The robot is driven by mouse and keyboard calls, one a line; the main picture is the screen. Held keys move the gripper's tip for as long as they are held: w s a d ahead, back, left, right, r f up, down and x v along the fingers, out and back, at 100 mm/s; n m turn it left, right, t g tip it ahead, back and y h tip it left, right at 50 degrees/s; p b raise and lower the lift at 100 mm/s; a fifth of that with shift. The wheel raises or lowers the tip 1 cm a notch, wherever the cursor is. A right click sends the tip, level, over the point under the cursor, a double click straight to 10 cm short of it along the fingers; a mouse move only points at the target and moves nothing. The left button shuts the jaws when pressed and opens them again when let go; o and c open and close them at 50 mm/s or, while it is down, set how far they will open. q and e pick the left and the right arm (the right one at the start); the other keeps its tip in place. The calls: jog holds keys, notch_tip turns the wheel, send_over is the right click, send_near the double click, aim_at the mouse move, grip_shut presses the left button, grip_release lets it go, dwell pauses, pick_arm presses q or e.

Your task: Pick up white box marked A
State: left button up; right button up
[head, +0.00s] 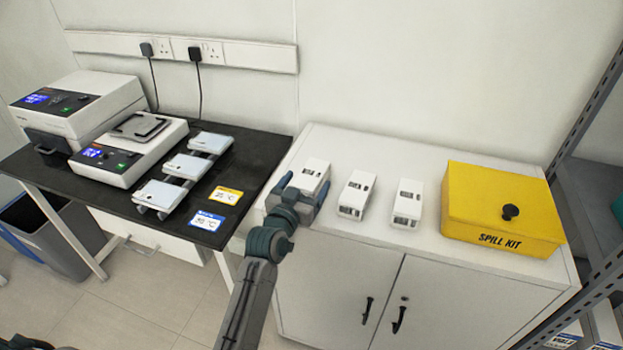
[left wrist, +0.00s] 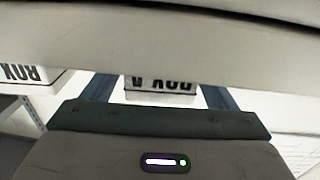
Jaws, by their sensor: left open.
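Three white boxes stand in a row on the white cabinet top. The leftmost box (head: 314,173) is at my left gripper (head: 303,193). My right gripper is not in view.
A yellow spill kit (head: 505,208) stands on the cabinet (head: 440,258) at the right. A black bench (head: 110,197) to the left holds lab instruments and several white-topped units. A metal shelf rack (head: 590,210) stands at far right. The cabinet's front strip is clear.

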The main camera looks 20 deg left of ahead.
pick_arm(q)
jog(key=shift+r, duration=0.1)
jog(key=c, duration=1.2)
jog(key=shift+c, duration=0.2)
